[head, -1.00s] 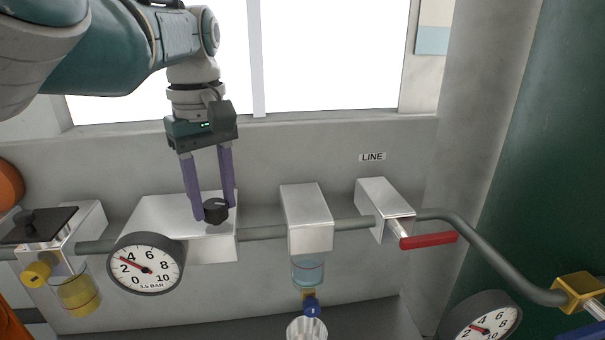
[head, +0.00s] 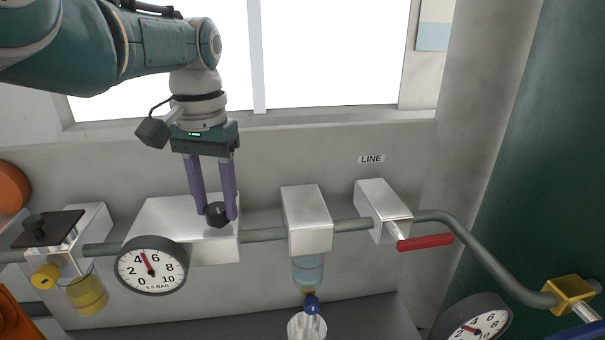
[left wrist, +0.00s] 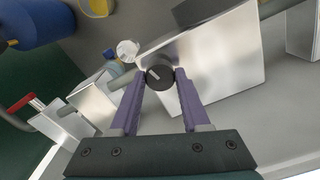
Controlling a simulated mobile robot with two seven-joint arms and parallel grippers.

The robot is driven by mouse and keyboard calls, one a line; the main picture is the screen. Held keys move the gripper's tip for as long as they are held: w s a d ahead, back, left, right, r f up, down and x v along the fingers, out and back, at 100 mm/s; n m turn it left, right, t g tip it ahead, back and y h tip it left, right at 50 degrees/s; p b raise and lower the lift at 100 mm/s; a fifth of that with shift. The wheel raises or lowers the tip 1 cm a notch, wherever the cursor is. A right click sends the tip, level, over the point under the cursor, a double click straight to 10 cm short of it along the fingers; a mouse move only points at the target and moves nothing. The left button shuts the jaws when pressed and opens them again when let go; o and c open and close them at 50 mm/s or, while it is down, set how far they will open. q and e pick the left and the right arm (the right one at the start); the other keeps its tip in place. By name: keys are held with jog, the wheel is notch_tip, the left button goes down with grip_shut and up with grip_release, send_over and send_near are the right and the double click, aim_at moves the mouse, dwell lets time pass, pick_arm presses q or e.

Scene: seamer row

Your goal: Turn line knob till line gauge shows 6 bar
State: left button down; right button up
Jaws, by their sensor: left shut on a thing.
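My left gripper (head: 216,214) points down with its purple fingers shut on the black knob (head: 217,215) on top of the silver block. In the left wrist view the knob (left wrist: 159,77) sits between the fingertips, its pale pointer mark visible. The round white gauge (head: 151,266) is just below and left of the knob. Its red needle points between 4 and 6, and its small readout looks like about 5 bar. My right gripper is not in view.
A grey pipe (head: 263,235) links the silver units along the wall. A red lever (head: 425,242) sticks out under a LINE label (head: 371,159). A second gauge (head: 480,325) is cut off at lower right. A yellow bowl (head: 87,294) hangs at left.

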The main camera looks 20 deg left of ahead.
pick_arm(q)
jog(key=shift+m, duration=1.6)
jog(key=shift+c, duration=1.9)
grip_release()
jog(key=shift+r, duration=0.15)
